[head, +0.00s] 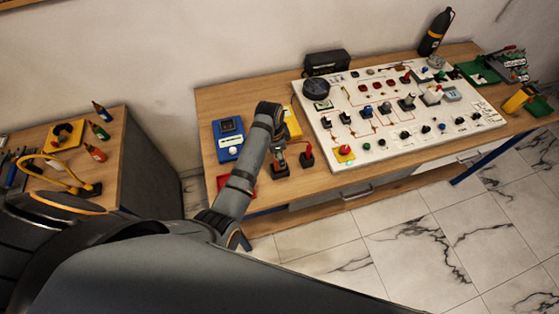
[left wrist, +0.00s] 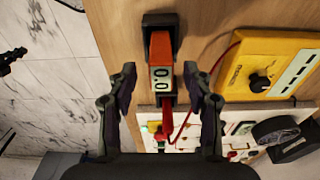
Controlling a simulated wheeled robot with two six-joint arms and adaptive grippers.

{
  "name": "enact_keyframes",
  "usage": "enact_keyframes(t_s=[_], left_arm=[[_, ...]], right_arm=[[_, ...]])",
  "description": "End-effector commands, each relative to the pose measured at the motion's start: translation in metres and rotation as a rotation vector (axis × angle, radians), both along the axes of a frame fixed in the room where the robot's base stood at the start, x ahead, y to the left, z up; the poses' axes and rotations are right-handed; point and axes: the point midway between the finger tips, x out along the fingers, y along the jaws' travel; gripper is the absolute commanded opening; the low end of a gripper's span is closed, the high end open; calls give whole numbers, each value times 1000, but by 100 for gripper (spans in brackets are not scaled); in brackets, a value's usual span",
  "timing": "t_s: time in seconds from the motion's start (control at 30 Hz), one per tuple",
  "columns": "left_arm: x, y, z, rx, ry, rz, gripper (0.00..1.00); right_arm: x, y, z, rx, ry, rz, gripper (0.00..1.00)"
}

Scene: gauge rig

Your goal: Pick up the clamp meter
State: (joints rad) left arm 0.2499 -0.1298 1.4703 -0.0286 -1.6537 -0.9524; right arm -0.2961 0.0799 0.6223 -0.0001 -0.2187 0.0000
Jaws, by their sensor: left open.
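The clamp meter (left wrist: 161,50) is an orange-red body with a small display reading 0.0 and a dark part at its far end. In the head view the clamp meter (head: 280,168) is on the wooden bench, partly hidden by my left arm. My left gripper (left wrist: 159,72) is open, with one finger on each side of the meter's display end. I cannot tell whether the fingers touch it. In the head view the fingertips are hard to make out.
A yellow meter (left wrist: 270,62) with a knob lies close right of the clamp meter, a red lead beside it. A blue meter (head: 228,138) and a red tray (head: 224,182) are to the left. The large control panel (head: 395,150) fills the bench to the right.

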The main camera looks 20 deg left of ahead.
Motion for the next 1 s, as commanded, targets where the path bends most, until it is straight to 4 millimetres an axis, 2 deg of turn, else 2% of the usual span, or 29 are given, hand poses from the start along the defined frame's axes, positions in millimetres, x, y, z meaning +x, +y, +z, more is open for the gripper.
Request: enact_keyframes(t_s=[0.13, 0.33, 0.7, 1.0], left_arm=[[1, -1, -12, -1, -1, 0, 51], [1, -1, -13, -1, -2, 0, 50], [1, -2, -13, -1, -2, 0, 0], [2, -2, -12, -1, -3, 0, 0]], right_arm=[[-5, 2, 3, 3, 7, -1, 0], [-6, 3, 2, 4, 9, -1, 0], [-6, 1, 2, 2, 9, 0, 0], [-5, -1, 2, -1, 8, 0, 0]])
